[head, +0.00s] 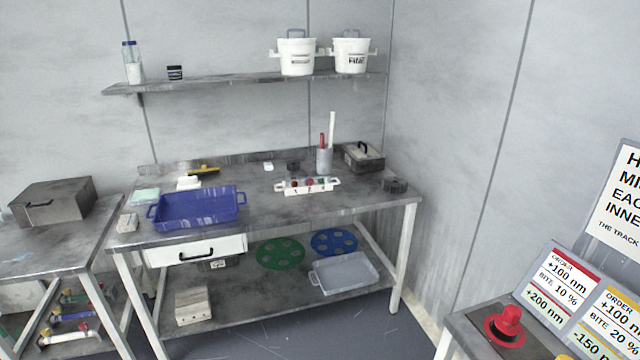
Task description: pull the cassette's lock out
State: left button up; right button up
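A small white holder with several coloured round pieces (307,187) stands on the metal workbench, right of the blue tray. It may be the cassette, but it is too small to tell. A lock cannot be made out on it. Neither of my grippers is in view.
The workbench (275,217) carries a blue tray (198,222), a cup with upright tools (324,160) and a dark box with a handle (363,157). A red button (509,322) sits on a stand at lower right. The bench's front right top is clear. Open floor lies in front.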

aim_at(310, 182)
jog(key=i+j, duration=0.1)
jog(key=i, duration=0.85)
jog(key=k+j+z, duration=0.25)
jog(key=k+j, duration=0.2)
jog(key=j, duration=0.25)
jog(key=k+j+z, duration=0.25)
jog(key=k+j, duration=0.25)
jog(key=j, duration=0.15)
jog(key=u, duration=0.65)
jog(key=i+l+u, duration=0.5)
jog(key=l, duration=0.2)
jog(key=l+u, duration=0.3)
jog(key=i+l+u, duration=0.25)
jog(key=l, duration=0.25)
jog(key=l+u, duration=0.25)
jog(key=l, duration=0.2)
jog(key=i+l, duration=0.1)
jog(key=l, duration=1)
jog(key=l+u, duration=0.1)
jog(key=l, duration=1)
jog(key=i, duration=0.05)
